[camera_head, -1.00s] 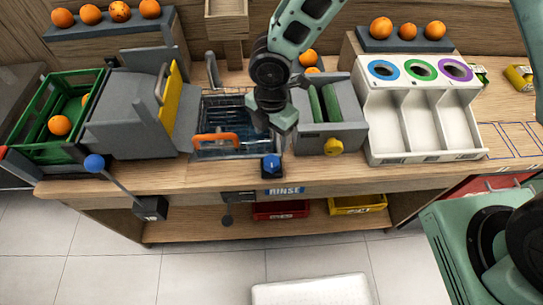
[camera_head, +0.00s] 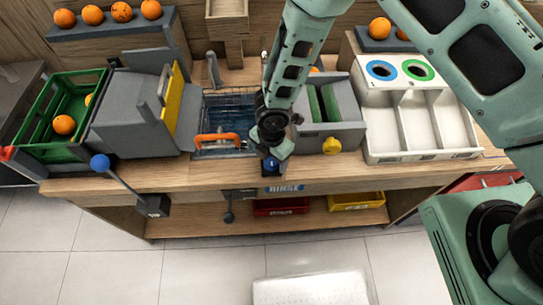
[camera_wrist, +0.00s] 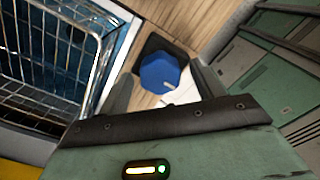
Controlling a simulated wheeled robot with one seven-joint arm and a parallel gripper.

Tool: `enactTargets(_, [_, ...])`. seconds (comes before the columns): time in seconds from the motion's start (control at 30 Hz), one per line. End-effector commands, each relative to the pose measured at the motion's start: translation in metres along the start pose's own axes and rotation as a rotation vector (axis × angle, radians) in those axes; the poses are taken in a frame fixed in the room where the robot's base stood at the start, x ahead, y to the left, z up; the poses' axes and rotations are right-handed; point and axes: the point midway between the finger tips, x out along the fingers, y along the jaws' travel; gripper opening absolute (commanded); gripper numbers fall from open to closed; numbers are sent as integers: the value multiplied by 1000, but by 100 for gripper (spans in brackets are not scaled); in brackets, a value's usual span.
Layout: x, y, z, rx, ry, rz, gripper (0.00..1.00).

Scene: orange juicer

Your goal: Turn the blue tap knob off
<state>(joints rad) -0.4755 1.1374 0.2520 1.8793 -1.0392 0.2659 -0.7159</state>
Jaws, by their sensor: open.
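The blue tap knob (camera_wrist: 163,74) sits on a dark base and carries a white pointer mark. In the wrist view it lies just ahead of my gripper (camera_wrist: 163,85), between the two grey fingers, which are apart. I cannot tell whether a finger touches it. In the head view the knob (camera_head: 270,165) shows at the counter's front edge above the RINSE label (camera_head: 284,188), partly hidden by my gripper (camera_head: 272,158) right over it.
The rinse basin (camera_head: 228,117) with a wire basket (camera_wrist: 62,55) and orange handle (camera_head: 216,138) is left of the knob. A grey unit with a yellow knob (camera_head: 331,146) stands to the right. A blue-ball lever (camera_head: 100,162) is further left.

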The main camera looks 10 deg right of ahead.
Motion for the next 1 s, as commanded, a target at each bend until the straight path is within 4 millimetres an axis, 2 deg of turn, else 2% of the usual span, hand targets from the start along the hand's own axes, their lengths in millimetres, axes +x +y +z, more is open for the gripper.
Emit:
enactTargets(0.03, [0,0,0,0,0,0,64])
enactTargets(0.1, [0,0,0,0,0,0,44])
enactTargets(0.2, [0,0,0,0,0,0,22])
enactTargets(0.57, [1,0,0,42,0,1,22])
enactTargets(0.77, [3,0,0,154,0,1,22])
enactTargets(1.0, [4,1,0,366,0,3,22])
